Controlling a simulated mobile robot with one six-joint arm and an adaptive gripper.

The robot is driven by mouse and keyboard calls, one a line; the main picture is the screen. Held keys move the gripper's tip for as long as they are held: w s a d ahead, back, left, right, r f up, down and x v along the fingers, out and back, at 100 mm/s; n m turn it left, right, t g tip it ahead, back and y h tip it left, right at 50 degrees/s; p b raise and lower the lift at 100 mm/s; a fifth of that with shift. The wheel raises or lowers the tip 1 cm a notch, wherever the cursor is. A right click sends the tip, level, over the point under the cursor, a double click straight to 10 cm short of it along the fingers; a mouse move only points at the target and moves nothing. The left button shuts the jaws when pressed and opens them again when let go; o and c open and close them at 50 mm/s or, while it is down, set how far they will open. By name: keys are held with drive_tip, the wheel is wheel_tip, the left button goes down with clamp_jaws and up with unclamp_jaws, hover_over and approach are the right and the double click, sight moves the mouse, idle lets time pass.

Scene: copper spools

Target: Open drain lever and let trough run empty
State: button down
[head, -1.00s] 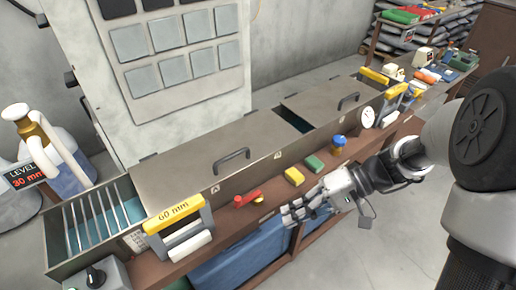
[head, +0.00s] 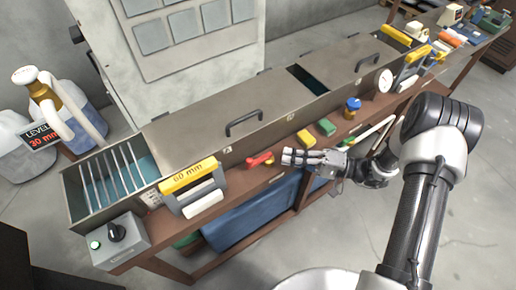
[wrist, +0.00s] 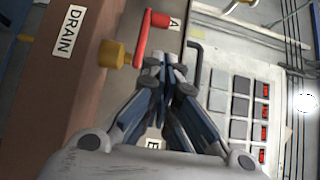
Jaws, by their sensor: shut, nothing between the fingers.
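The red drain lever (head: 260,159) sits on the front side of the long grey trough (head: 205,160). In the wrist view the lever (wrist: 150,35) has a red handle joined to a brass valve body (wrist: 115,54), near a white "DRAIN" label (wrist: 68,31). My gripper (head: 286,158) is shut and empty, just right of the lever. In the wrist view my gripper's fingertips (wrist: 163,60) are together just below the red handle; whether they touch it I cannot tell. Bluish liquid (head: 140,172) shows under the bars at the trough's left end. A sign reads "LEVEL 30 mm" (head: 42,138).
A yellow "60 mm" roller frame (head: 190,185) stands left of the lever. A grey knob box (head: 120,243) is at the near left corner. Open floor lies at right.

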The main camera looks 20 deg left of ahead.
sight(259, 158)
drive_tip(key=a, duration=0.3)
drive_tip(key=a+b, duration=0.1)
drive_tip(key=a, duration=0.6)
drive_tip(key=shift+s, duration=0.3)
drive_tip(key=shift+s, duration=0.1)
